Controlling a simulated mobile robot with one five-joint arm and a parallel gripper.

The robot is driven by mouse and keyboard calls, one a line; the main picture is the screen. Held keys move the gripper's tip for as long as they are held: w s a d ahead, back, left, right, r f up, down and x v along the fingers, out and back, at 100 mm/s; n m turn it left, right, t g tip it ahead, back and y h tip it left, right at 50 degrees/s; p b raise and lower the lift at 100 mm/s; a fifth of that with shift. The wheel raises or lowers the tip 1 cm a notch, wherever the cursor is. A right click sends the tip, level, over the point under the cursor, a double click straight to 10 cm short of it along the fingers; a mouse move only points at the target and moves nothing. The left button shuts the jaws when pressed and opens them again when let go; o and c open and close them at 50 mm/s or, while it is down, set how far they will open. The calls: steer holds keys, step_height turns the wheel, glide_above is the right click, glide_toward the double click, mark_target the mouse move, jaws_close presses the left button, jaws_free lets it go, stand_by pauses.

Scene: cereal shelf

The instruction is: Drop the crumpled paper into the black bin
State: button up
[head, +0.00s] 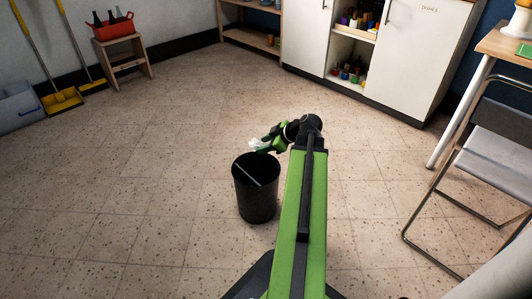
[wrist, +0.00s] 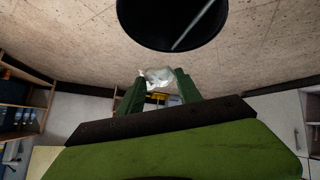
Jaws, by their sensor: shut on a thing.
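The black bin (head: 256,200) stands upright on the tiled floor, left of my arm in the head view. Its open mouth shows at the top of the wrist view (wrist: 150,30), with a pale thin stick leaning inside. My gripper (head: 260,145) is at the bin's far rim in the head view. It is shut on the white crumpled paper (wrist: 157,77), which sits between the green fingertips in the wrist view. The paper also shows as a small white patch in the head view (head: 256,143). Whether the paper is over the opening or beyond the rim, I cannot tell.
A wooden stool (head: 124,58) with a red caddy (head: 113,27), yellow brooms (head: 62,101) and a grey-blue tub (head: 17,106) stand at the back left. White cabinets (head: 410,60) are at the back. A folding chair (head: 475,170) is at the right. The floor around the bin is clear.

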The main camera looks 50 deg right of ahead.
step_height(320, 180, down, 6)
steer(key=b, duration=0.5)
steer(key=shift+r+b, duration=0.1)
steer(key=shift+b, duration=0.3)
steer(key=o, duration=1.4)
